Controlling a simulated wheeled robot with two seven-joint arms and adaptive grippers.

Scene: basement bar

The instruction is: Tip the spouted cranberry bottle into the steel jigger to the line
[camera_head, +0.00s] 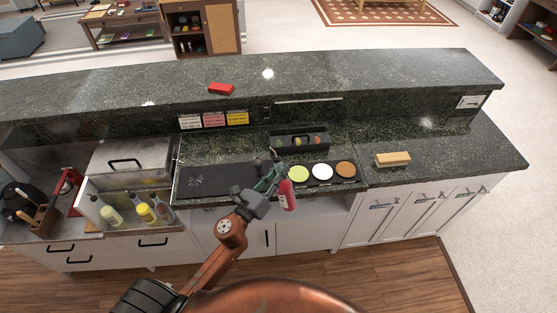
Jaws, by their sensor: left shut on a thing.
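A red bottle (288,196), which looks like the cranberry bottle, is at the front edge of the bar counter, left of the middle of the row of coloured discs. My left gripper (276,183) is shut on it near its upper part. The bottle leans a little in the picture, with its top toward the counter; its spout is not clear. I cannot make out the steel jigger; the gripper and bottle cover part of the counter there. My right gripper is not in view.
A dark mat (218,180) lies left of the gripper. A black tray with green, white and brown discs (322,172) and a black caddy (300,138) are close by. Several bottles (146,213) stand in the left rail. A wooden block (393,159) lies right; the counter around it is clear.

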